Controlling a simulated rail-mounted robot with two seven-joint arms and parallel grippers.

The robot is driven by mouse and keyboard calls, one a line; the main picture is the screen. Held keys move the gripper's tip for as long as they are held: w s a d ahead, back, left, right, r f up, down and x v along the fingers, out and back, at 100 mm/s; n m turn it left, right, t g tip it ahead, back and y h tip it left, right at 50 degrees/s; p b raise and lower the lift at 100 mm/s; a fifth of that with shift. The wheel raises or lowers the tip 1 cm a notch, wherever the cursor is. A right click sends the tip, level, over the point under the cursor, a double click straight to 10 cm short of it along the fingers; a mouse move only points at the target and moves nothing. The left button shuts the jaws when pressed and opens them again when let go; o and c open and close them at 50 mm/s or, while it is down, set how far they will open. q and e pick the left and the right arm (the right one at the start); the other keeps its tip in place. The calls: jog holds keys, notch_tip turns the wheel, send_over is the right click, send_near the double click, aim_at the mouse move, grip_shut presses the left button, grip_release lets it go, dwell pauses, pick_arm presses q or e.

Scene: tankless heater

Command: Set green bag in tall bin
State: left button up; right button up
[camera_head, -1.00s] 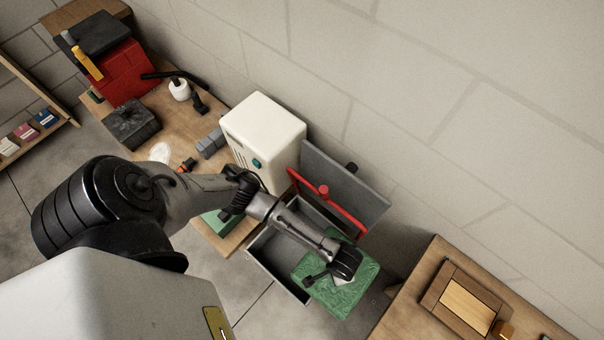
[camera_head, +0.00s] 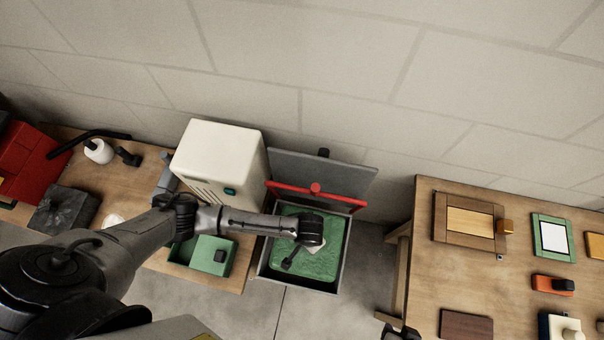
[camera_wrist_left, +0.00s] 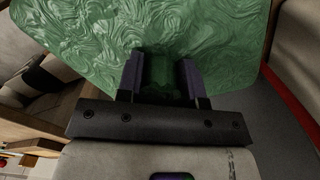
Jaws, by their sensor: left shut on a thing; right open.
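The green bag (camera_head: 305,259) lies within the outline of the tall bin's open mouth in the head view. I cannot tell how deep it sits. The tall bin (camera_head: 341,272) is a grey box with its lid (camera_head: 335,178) raised at the back. My left gripper (camera_head: 304,250) is over the bin; its fingertips are hidden from above. In the left wrist view, my left gripper (camera_wrist_left: 160,78) is shut on the green bag (camera_wrist_left: 215,40), which spreads out beyond the fingers. My right gripper (camera_head: 400,333) is open at the bottom edge, partly cut off.
A red bar (camera_head: 315,192) runs along the lid. A white heater box (camera_head: 218,160) stands on the wooden bench left of the bin, with a green tray (camera_head: 207,256) in front. A wooden table (camera_head: 420,262) with frames and small items stands right; bare floor lies between.

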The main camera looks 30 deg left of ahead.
pick_arm(q)
jog(key=shift+d, duration=0.15)
jog(key=shift+r+p, duration=0.1)
jog(key=shift+p, duration=0.3)
jog(key=shift+f+b, duration=6.35)
jog(key=shift+f, duration=4.75)
jog(key=shift+f+b, duration=0.5)
